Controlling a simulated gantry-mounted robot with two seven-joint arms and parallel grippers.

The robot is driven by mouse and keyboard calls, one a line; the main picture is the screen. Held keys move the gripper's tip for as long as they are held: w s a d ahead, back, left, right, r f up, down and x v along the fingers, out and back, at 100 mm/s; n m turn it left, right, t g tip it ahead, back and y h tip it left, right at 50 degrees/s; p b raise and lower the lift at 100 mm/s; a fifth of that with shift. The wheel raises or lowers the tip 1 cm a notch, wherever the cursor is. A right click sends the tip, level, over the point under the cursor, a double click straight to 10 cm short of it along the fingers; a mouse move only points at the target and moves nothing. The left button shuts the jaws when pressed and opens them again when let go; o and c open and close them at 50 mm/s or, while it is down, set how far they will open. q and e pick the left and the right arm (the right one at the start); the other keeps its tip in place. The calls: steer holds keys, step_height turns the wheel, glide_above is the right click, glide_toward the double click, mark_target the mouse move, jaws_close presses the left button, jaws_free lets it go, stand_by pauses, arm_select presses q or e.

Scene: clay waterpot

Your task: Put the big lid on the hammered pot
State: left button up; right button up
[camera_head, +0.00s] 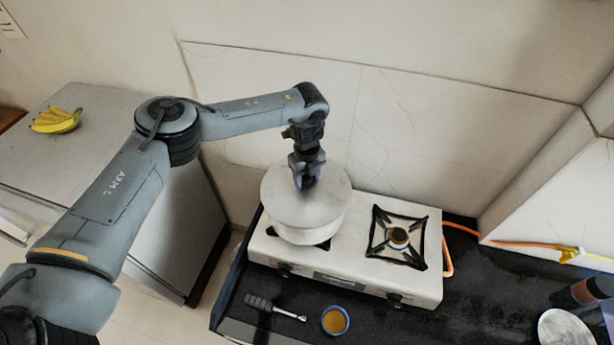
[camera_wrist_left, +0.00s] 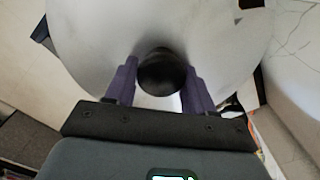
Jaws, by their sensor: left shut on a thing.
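The big lid (camera_head: 330,186) is a pale round disc on top of the hammered pot (camera_head: 306,234), which stands over the left burner of the white stove. The lid covers the pot's opening; I cannot tell whether it rests fully on the rim. My left gripper (camera_head: 307,184) points down at the middle of the lid. In the left wrist view, its purple fingers (camera_wrist_left: 160,88) are shut on the lid's round black knob (camera_wrist_left: 160,72), with the grey lid (camera_wrist_left: 95,45) spread out around it. My right gripper is not in view.
The stove (camera_head: 350,262) has a bare right burner (camera_head: 398,237). A dark-headed utensil (camera_head: 275,308) and a small blue-rimmed bowl (camera_head: 335,320) lie on the black counter. Bananas (camera_head: 58,121) lie on the grey cabinet at left. An orange hose (camera_head: 505,243) runs along the back right.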

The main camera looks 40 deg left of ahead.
arm_select(q)
steer(key=shift+f, duration=0.1)
steer(key=shift+f, duration=0.3)
stand_by(0.6)
steer(key=o, duration=1.5)
steer(key=shift+s+r, duration=0.1)
steer(key=shift+r, duration=0.4)
steer(key=r, duration=0.8)
steer(key=shift+w+r, duration=0.25)
steer(key=shift+r, duration=0.85)
